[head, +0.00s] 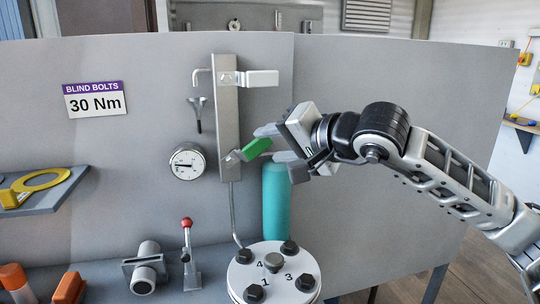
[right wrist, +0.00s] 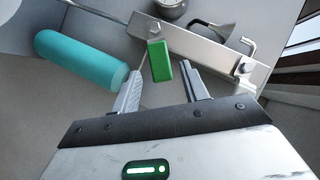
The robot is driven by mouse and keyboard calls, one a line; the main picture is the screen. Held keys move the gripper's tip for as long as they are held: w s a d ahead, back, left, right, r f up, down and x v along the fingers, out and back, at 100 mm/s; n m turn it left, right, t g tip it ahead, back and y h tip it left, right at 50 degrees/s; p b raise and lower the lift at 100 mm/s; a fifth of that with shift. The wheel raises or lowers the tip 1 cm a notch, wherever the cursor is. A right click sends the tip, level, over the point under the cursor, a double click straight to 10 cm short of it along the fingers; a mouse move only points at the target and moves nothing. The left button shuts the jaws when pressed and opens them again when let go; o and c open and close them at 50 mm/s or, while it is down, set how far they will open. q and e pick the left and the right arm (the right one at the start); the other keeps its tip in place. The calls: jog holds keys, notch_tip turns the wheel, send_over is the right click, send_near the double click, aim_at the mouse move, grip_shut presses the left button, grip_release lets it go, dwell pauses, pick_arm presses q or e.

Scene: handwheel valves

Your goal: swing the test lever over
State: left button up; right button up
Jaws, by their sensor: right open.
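A lever with a green handle (head: 257,148) sits near the lower end of an upright metal bar (head: 227,118) on the grey panel. Its handle points right and slightly up from its pivot. My right gripper (head: 272,143) is open and comes in from the right at the handle. In the right wrist view the green handle (right wrist: 160,62) lies between the two fingertips (right wrist: 164,75), with its near end toward the palm. I cannot tell whether either finger touches it. My left gripper is not in view.
A pale lever (head: 262,78) is on the bar's upper end. A gauge (head: 187,162) is left of the bar, and a teal cylinder (head: 276,205) stands below my right gripper. A red-knobbed lever (head: 187,245) and a numbered bolted flange (head: 272,272) are lower down.

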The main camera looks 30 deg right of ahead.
aim_at(260, 146)
jog(key=p+x, duration=0.1)
jog(key=x, duration=0.2)
jog(key=shift+w+a+r, duration=0.1)
jog(key=shift+w, duration=0.1)
jog(key=shift+w+f, duration=0.1)
jog(key=shift+f, duration=0.1)
jog(key=c, duration=0.8)
jog(key=o, duration=0.9)
jog(key=shift+c, duration=0.2)
